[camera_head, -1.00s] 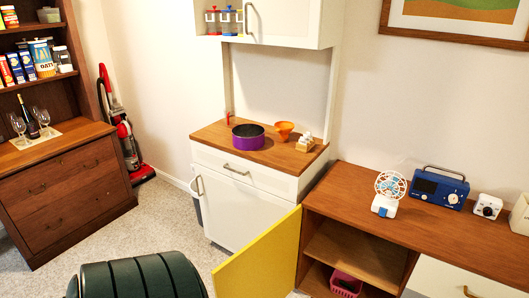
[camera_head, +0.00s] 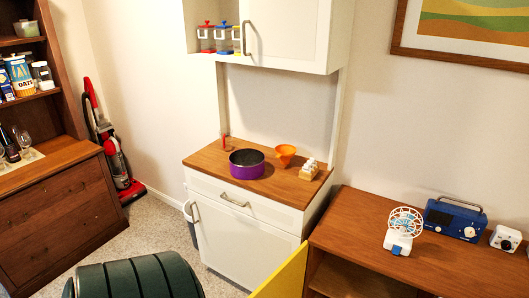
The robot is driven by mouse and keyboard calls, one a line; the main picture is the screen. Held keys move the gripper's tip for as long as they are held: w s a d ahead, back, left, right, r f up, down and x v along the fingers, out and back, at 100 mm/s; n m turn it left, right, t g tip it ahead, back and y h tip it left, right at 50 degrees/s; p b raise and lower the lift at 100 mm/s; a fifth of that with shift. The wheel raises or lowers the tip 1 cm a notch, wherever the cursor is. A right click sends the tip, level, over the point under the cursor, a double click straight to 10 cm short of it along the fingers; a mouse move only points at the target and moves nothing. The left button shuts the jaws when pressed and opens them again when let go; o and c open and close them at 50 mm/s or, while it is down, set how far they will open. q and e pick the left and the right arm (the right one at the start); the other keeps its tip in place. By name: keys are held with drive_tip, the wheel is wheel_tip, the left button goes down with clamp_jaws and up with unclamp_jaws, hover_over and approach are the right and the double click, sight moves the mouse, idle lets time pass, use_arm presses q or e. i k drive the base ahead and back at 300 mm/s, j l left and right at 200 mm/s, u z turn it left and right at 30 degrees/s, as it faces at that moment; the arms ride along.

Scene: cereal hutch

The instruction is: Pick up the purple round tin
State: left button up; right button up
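The purple round tin (camera_head: 247,164) stands upright on the wooden counter of the white hutch, left of the middle of the counter. Its dark inside shows from above and it looks empty. An orange funnel-like item (camera_head: 285,153) stands just to its right. Neither of my grippers is in view, and nothing covers the tin.
A small egg holder (camera_head: 309,169) and a red-topped item (camera_head: 225,143) share the hutch counter (camera_head: 207,158). A yellow door (camera_head: 283,276) stands open in front of the low wooden cabinet. A dark green ribbed rounded object (camera_head: 138,279) is at the bottom. Carpet (camera_head: 150,232) lies clear between.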

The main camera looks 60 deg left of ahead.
sight(245, 164)
drive_tip(key=k+j, duration=0.1)
drive_tip(key=j, duration=0.8)
drive_tip(key=k+j, duration=0.15)
drive_tip(key=j, duration=0.3)
drive_tip(key=k+j+z, duration=0.1)
drive_tip(key=j, duration=0.35)
drive_tip(key=k+j, duration=0.1)
drive_tip(key=j, duration=0.3)
drive_tip(key=k+j, duration=0.1)
drive_tip(key=j, duration=0.35)
drive_tip(key=k+j, duration=0.1)
drive_tip(key=j, duration=0.35)
drive_tip(key=z, duration=0.05)
